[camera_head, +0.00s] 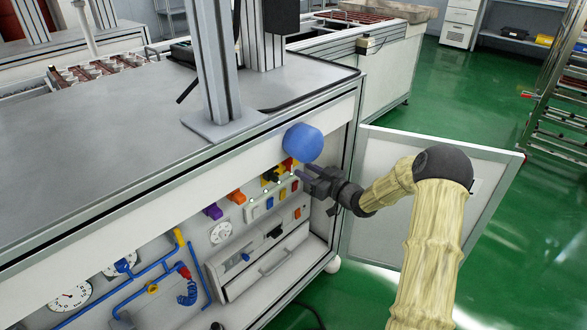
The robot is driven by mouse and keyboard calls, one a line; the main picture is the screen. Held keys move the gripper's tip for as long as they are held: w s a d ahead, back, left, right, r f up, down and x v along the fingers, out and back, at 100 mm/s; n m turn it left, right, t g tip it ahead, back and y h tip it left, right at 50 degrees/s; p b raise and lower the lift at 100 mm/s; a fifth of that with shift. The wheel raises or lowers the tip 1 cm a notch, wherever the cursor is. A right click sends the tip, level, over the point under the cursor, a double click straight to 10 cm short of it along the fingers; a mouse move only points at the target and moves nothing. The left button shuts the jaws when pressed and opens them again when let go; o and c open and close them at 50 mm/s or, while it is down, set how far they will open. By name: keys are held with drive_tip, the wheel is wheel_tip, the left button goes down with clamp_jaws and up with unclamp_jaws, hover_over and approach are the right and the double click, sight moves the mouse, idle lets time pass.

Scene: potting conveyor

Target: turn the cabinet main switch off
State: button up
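The cabinet (150,215) under the grey worktop has an open front with a panel of controls. Near the panel's right end are a black-and-yellow part (271,175) and a red part (289,164) beside it. One of these may be the main switch, but I cannot tell its position at this size. My gripper (306,179) is just right of them, in front of the panel, pointing left. Its dark fingers look spread, with nothing seen between them. I cannot tell whether a finger touches the panel.
A blue round object (303,143) is just above my gripper. The open cabinet door (375,200) stands to the right, behind my arm. Purple (212,211) and orange (236,196) parts, gauges (70,297) and blue pipes (150,272) fill the panel's left.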

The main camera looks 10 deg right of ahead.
sight(292, 163)
drive_tip(key=b+x, duration=0.1)
drive_tip(key=x, duration=0.5)
drive_tip(key=shift+b, duration=0.4)
drive_tip(key=c, duration=0.7)
